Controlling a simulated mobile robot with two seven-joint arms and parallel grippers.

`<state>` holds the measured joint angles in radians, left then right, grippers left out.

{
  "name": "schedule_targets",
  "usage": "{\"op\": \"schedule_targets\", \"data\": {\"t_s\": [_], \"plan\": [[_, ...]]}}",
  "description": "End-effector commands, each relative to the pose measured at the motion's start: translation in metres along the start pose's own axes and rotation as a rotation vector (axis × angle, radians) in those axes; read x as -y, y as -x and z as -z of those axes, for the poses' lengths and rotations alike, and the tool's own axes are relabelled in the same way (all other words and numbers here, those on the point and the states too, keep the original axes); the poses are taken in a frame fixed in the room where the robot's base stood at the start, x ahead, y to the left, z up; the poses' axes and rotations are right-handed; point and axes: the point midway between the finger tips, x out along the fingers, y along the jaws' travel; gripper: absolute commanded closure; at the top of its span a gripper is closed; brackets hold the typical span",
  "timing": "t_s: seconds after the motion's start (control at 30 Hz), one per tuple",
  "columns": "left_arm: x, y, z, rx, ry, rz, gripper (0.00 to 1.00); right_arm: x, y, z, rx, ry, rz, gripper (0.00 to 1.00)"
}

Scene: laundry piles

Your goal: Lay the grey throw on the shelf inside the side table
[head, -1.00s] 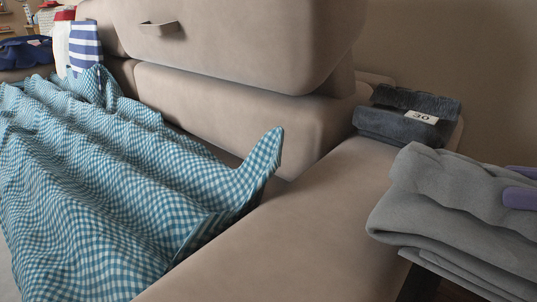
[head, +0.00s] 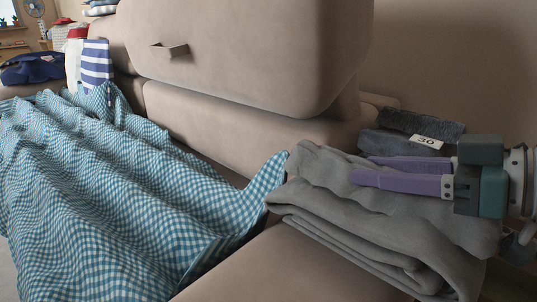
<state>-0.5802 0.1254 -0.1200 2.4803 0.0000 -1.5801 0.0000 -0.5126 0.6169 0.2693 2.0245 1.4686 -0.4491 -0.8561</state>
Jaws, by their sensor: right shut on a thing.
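The grey throw (head: 330,205) is a thick folded bundle in the right half of the head view, above the beige sofa arm. My right gripper (head: 362,171) comes in from the right edge, its purple fingers lying along the top of the throw. It is shut on the throw, and the folded layers hang below the fingers. Whether the throw touches the sofa arm I cannot tell. I cannot make out the side table or its shelf. My left gripper is not in view.
A beige sofa (head: 250,115) fills the middle. A blue-and-white checked cloth (head: 110,190) drapes over its seat, close to the throw's left end. A dark folded textile with a "30" tag (head: 426,142) lies behind my right gripper. Dark blue cloth (head: 30,68) lies far left.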

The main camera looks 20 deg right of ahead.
Motion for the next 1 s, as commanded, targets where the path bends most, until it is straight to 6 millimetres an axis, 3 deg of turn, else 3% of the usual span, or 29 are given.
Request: {"op": "schedule_targets", "data": {"t_s": [0.13,0.17,0.23,0.67,0.7,0.93,1.0], "plan": [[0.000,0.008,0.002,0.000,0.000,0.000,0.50,0.000,-0.020,0.012,-0.008,0.001,-0.001,1.00],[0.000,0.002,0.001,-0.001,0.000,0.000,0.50,0.000,-0.023,0.004,-0.005,0.000,-0.001,1.00],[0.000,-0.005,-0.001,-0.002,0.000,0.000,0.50,0.000,-0.025,-0.007,-0.003,-0.002,-0.001,1.00],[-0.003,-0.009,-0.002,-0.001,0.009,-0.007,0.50,0.000,-0.025,-0.011,-0.003,0.000,-0.001,1.00],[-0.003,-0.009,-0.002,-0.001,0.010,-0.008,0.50,0.000,-0.025,-0.012,0.000,-0.001,0.000,0.59],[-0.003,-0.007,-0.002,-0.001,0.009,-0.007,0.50,0.000,-0.025,-0.011,0.001,-0.001,0.000,0.33],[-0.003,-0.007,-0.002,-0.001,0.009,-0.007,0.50,0.000,-0.025,-0.011,0.001,-0.001,0.000,0.30]]}}
